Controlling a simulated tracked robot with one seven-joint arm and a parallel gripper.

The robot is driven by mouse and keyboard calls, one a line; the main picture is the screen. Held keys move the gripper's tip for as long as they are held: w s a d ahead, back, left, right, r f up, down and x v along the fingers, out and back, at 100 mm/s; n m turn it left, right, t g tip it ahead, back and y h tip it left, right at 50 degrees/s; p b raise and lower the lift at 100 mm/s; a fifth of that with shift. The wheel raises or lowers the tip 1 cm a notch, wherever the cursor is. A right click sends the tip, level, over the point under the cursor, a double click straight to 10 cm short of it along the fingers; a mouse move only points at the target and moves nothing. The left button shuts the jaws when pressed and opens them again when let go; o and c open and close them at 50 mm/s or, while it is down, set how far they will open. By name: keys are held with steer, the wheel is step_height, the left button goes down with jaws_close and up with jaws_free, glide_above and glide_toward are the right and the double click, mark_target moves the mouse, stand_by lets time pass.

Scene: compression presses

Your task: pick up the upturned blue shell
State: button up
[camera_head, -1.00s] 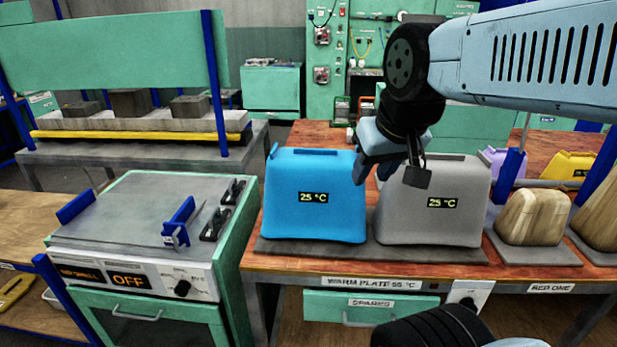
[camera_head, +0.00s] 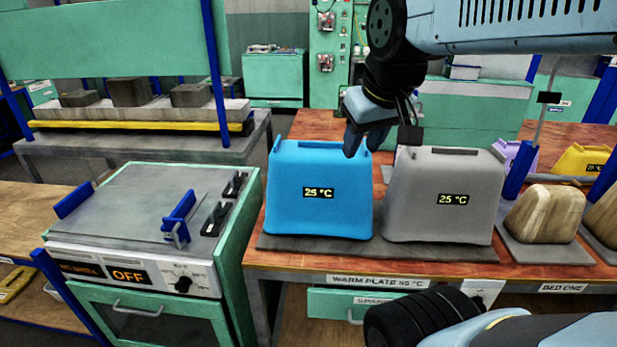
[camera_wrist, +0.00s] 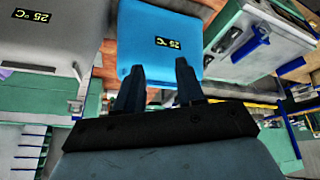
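The blue shell (camera_head: 320,212) stands upturned on the grey warm plate (camera_head: 275,246), with a 25 °C display on its front and small tabs along its top edge. My gripper (camera_head: 357,145) is at the shell's upper right corner in the head view. In the wrist view the two dark fingers (camera_wrist: 159,68) are apart, with the blue shell (camera_wrist: 150,18) just beyond their tips. The gripper is open and holds nothing. I cannot tell whether a finger touches the shell.
A grey shell (camera_head: 440,222) stands close on the right, also reading 25 °C. Further right are a wooden block (camera_head: 545,213) and a yellow shell (camera_head: 582,160). A green oven (camera_head: 150,185) reading OFF is on the left. Bare bench top (camera_head: 320,125) lies behind the shells.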

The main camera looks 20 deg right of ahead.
steer(key=w+d+r+n+g, duration=0.1)
steer(key=w+r+n+g, duration=0.15)
steer(key=w+n, duration=0.65)
steer(key=w+r+n+g, duration=0.1)
steer(key=w+n+g, duration=0.2)
steer(key=w, duration=1.2)
step_height(320, 180, down, 13)
steer(key=shift+s, duration=0.1)
jaws_close()
steer(key=shift+r, duration=0.1)
stand_by(0.8)
